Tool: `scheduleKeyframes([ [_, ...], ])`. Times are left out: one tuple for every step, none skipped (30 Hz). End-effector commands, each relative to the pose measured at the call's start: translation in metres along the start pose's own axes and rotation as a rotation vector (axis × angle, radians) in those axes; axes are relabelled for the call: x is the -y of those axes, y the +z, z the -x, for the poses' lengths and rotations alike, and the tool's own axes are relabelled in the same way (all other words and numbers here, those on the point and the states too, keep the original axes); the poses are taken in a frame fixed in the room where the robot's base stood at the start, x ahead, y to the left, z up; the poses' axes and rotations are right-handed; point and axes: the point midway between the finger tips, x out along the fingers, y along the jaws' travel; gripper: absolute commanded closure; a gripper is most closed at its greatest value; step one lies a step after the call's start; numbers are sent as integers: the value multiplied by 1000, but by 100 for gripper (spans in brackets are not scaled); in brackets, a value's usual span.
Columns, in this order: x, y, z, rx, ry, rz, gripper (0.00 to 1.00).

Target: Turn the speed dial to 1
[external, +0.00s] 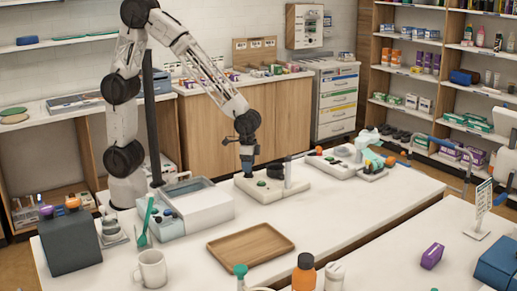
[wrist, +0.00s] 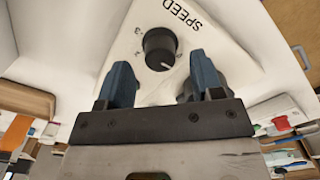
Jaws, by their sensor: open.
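The speed dial (wrist: 160,45) is a round black knob on a white panel (wrist: 226,48), upper middle in the wrist view. The word SPEED is printed upside down beside it, with small numerals around the knob that are hard to read. A short pale mark on the knob points toward the bottom of the wrist picture, slightly right. My gripper (wrist: 162,80) is open, its two blue fingers apart with nothing between them, the knob just beyond their tips. In the external view my gripper (external: 247,165) points down over the cream device (external: 268,194).
A white bin (external: 200,205) stands left of the device, and another cream unit (external: 345,163) with knobs stands right.

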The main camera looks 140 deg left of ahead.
Motion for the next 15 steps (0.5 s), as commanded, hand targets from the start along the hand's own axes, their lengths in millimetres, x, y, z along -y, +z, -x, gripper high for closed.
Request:
scheduleKeyframes([
  [0, 0, -6, 2, 0, 0, 40],
  [0, 0, -10, 3, 0, 0, 40],
  [0, 0, -13, 3, 0, 0, 40],
  [0, 0, -16, 2, 0, 0, 40],
  [0, 0, -18, 1, 0, 0, 40],
  [0, 0, -21, 1, 0, 0, 40],
  [0, 0, -22, 1, 0, 0, 40],
  [0, 0, -24, 1, 0, 0, 40],
  [0, 0, -25, 1, 0, 0, 40],
  [0, 0, -26, 1, 0, 0, 40],
  [0, 0, -27, 1, 0, 0, 40],
  [0, 0, -28, 0, 0, 0, 40],
  [0, 0, -28, 0, 0, 0, 40],
  [0, 0, -28, 0, 0, 0, 40],
  [0, 0, -29, 0, 0, 0, 40],
])
